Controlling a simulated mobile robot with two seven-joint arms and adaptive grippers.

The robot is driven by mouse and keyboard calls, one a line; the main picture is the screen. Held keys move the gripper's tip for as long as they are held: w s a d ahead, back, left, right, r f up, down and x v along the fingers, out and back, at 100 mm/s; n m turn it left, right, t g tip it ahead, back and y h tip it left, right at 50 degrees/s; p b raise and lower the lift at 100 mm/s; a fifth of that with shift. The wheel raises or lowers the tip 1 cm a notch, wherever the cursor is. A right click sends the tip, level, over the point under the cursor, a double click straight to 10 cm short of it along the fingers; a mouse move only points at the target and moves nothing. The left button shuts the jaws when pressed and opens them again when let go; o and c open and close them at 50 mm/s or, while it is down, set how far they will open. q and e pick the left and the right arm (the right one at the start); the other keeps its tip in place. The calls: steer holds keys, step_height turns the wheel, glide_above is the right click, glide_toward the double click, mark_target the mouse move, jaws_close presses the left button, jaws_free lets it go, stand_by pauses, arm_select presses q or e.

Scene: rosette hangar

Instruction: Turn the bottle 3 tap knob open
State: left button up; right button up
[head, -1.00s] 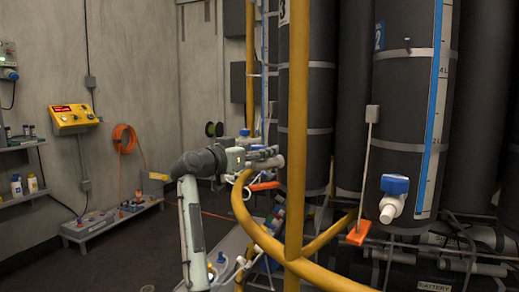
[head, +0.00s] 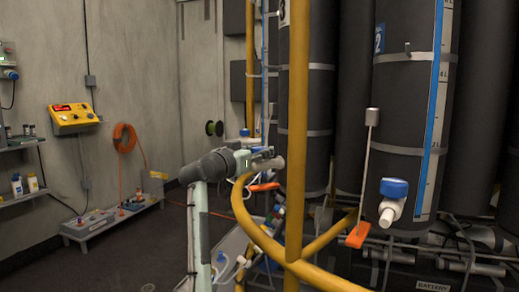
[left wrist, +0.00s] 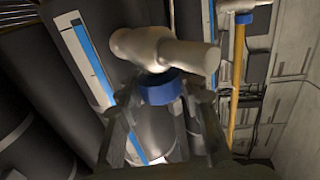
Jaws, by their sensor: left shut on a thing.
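The tap in the left wrist view has a pale body (left wrist: 165,48) and a blue knob (left wrist: 160,88). My left gripper (left wrist: 160,100) has its fingers on both sides of this knob and is shut on it. In the head view my left gripper (head: 268,160) is beside the dark bottle marked 3 (head: 308,100), behind the yellow rail. The gripped knob is hard to make out there. My right gripper is in neither current view.
A yellow post (head: 298,120) and curved yellow rail (head: 245,215) stand close in front of my left gripper. Bottle 2 (head: 400,100) has its own blue-knobbed tap (head: 393,190) at right. An orange paddle (head: 357,236) hangs nearby. The floor at left (head: 120,255) is open.

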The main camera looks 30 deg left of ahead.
arm_select(q)
steer(key=o, duration=1.2)
steer(key=s, duration=1.2)
steer(key=shift+d, duration=0.35)
